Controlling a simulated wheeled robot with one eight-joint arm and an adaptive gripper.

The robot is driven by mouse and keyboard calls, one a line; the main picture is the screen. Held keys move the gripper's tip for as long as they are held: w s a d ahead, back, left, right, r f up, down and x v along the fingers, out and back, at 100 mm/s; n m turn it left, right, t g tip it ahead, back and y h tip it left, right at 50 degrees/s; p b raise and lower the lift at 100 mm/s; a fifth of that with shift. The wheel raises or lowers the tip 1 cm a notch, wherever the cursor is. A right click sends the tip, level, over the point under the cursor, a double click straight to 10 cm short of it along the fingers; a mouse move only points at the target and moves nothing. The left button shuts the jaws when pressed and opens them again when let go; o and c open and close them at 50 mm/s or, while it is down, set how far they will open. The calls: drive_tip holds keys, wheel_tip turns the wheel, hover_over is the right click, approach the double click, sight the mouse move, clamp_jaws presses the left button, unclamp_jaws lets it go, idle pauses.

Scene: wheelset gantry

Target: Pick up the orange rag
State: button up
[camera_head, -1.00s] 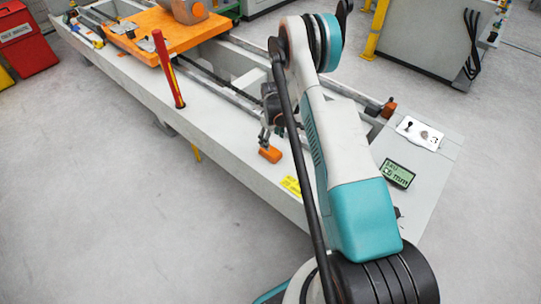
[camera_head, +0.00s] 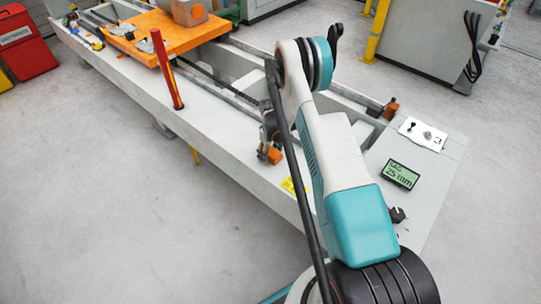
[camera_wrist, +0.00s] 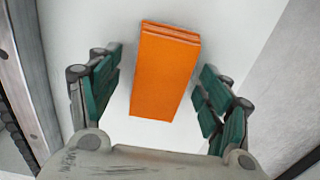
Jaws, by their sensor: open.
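The orange rag (camera_wrist: 163,75) is a folded block lying on the pale flat ledge of the gantry (camera_head: 230,127). In the wrist view it lies between and ahead of the two fingers, with visible gaps on both sides. My gripper (camera_wrist: 160,90) is open, with green finger pads left and right of the rag, not touching it. In the head view the rag (camera_head: 275,156) shows at my gripper (camera_head: 269,150), partly hidden by the gripper.
A red post (camera_head: 167,70) stands on the ledge to the left. An orange plate (camera_head: 165,38) lies farther back. A display reading 25 mm (camera_head: 400,174) and a white card (camera_head: 423,133) are at the right end. A yellow label (camera_head: 291,186) is near the front edge.

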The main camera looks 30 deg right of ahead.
sight(270, 151)
drive_tip(key=c, duration=1.1)
drive_tip(key=shift+c, duration=0.2)
drive_tip(key=shift+r, duration=0.1)
wheel_tip(270, 151, up, 20)
drive_tip(key=p, duration=0.6)
drive_tip(key=shift+p, duration=0.4)
